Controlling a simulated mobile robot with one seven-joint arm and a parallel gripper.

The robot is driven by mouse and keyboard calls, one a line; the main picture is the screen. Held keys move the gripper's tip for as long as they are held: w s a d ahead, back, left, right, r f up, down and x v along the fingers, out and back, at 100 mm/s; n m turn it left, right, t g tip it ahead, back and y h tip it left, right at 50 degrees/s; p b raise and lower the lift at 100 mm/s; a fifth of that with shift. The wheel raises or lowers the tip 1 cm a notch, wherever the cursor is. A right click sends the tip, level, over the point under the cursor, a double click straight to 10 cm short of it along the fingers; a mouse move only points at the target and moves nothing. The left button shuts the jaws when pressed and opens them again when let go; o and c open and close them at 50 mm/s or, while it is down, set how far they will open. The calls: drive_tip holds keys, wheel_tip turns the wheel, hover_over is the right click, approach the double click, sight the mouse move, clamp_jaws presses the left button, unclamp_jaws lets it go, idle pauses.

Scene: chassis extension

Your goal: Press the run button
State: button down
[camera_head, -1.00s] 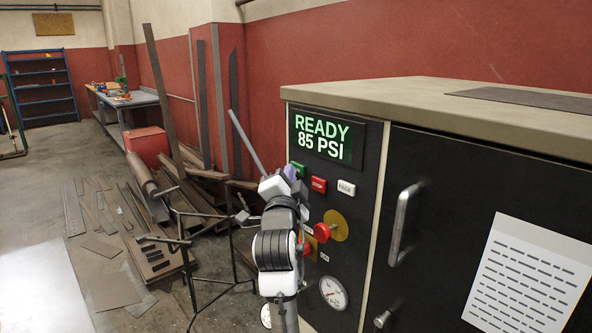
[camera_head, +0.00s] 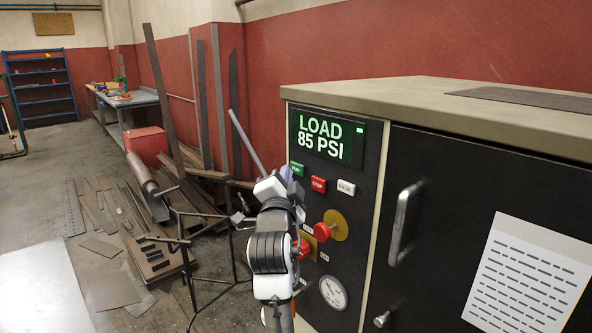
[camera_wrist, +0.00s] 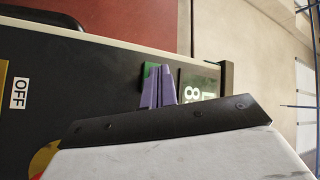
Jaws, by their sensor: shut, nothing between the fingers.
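The green run button (camera_head: 297,168) sits on the black control panel just under the display, at the left of a row of buttons. The display (camera_head: 325,138) reads "LOAD 85 PSI" with a small green mark in its upper right. My gripper (camera_head: 287,173) has purple fingers, shut and empty, just left of the run button in the head view. In the wrist view the fingers (camera_wrist: 159,85) point at the panel and partly cover the green button (camera_wrist: 149,72). I cannot tell whether the fingertips touch the button.
A red stop button (camera_head: 318,184) and a white page button (camera_head: 346,188) lie to the right. Below are a red knob (camera_head: 322,232) on a yellow plate and a pressure gauge (camera_head: 333,292). A door handle (camera_head: 403,222) sticks out farther right. Scrap metal (camera_head: 150,240) lies left.

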drive_tip(key=shift+s+a, duration=0.1)
drive_tip(key=shift+a, duration=0.05)
drive_tip(key=s+a, duration=0.1)
drive_tip(key=a, duration=0.1)
drive_tip(key=s+a, duration=0.2)
idle(0.5)
idle(0.5)
